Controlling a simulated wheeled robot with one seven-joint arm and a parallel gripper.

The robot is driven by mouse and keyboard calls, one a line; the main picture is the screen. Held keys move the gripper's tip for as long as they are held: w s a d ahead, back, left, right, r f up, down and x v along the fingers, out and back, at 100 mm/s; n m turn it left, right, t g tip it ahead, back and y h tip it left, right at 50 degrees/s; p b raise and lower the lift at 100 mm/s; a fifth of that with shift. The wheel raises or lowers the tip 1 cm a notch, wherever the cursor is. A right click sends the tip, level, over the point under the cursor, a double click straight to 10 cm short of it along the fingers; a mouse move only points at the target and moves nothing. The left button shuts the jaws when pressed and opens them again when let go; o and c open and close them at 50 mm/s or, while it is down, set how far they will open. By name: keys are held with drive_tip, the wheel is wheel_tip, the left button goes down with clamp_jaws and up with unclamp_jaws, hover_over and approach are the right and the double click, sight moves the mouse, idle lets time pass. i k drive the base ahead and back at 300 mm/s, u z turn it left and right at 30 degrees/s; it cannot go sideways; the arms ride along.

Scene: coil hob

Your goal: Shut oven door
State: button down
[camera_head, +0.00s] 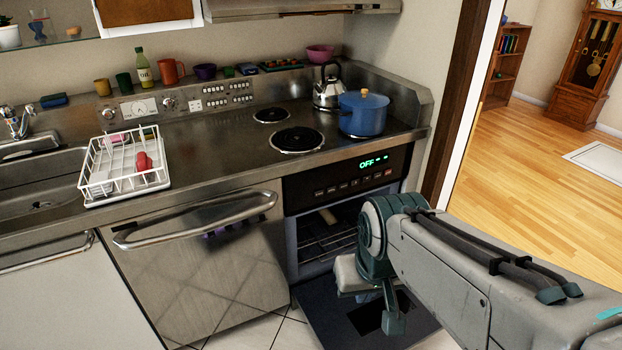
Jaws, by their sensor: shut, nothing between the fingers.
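The oven (345,182) sits under the hob, with a black control panel whose green display reads "OFF". Its door (320,305) is dropped open, a dark panel lying low in front of the cavity. The open cavity (318,240) shows a wire rack inside; my arm hides its right part. My gripper (393,323) points down over the open door, in front of the cavity. It looks shut with nothing held, and I cannot tell whether it touches the door.
A steel dishwasher front (205,255) with a bar handle (195,219) stands left of the oven. A blue pot (362,115) and a kettle (328,90) stand on the hob. A dish rack (124,164) is by the sink. Open wooden floor (530,170) lies to the right.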

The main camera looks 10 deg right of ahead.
sight(328, 315)
drive_tip(key=z, duration=2.55)
drive_tip(key=i, duration=1.65)
drive_tip(key=u, duration=3.15)
